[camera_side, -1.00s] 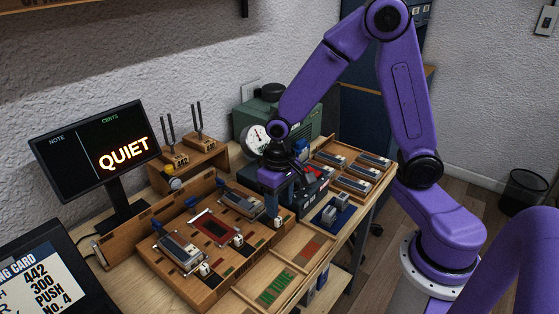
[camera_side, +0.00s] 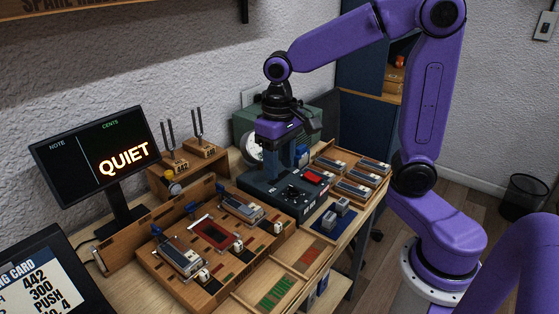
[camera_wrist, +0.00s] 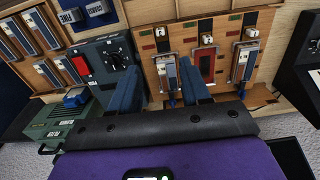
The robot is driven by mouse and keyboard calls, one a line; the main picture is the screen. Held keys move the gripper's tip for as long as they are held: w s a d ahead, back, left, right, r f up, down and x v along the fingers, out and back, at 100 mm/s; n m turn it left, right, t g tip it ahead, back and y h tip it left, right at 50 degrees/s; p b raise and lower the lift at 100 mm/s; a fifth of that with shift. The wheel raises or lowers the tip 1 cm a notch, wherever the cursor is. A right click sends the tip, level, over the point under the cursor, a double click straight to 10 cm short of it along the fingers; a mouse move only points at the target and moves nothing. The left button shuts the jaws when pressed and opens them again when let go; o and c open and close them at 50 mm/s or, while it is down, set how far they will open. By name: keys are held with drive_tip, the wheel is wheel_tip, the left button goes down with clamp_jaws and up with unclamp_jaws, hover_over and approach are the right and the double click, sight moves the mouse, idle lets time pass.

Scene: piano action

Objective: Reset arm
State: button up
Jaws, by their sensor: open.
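My gripper (camera_side: 285,160) is raised above the bench in the side view, pointing down, over the dark control box (camera_side: 285,192) with the red button. Its blue fingers are apart with nothing between them in the wrist view (camera_wrist: 157,90). The wooden action board (camera_side: 190,285) holds two grey reed-like modules (camera_side: 180,255) (camera_side: 242,207) and a red-framed slot (camera_side: 211,235) between them. The control box shows its red button (camera_wrist: 80,66) and dial (camera_wrist: 115,57) in the wrist view.
A monitor (camera_side: 105,148) reading QUIET stands at the left, with tuning forks (camera_side: 183,142) beside it. A tray of several grey modules (camera_side: 365,170) lies at the right. A blue tray (camera_side: 325,222) and the IN TUNE tray (camera_side: 262,303) lie along the front. A green machine (camera_side: 245,120) stands behind.

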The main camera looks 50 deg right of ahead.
drive_tip(key=s+f+n, duration=0.2)
drive_tip(key=s+n, duration=0.4)
drive_tip(key=s, duration=0.3)
drive_tip(key=s+f+n, duration=0.1)
drive_tip(key=s+n, duration=0.5)
drive_tip(key=s, duration=0.4)
drive_tip(key=shift+s+d+f+n, duration=0.15)
drive_tip(key=shift+s+f+n, duration=0.1)
drive_tip(key=shift+f+n, duration=0.1)
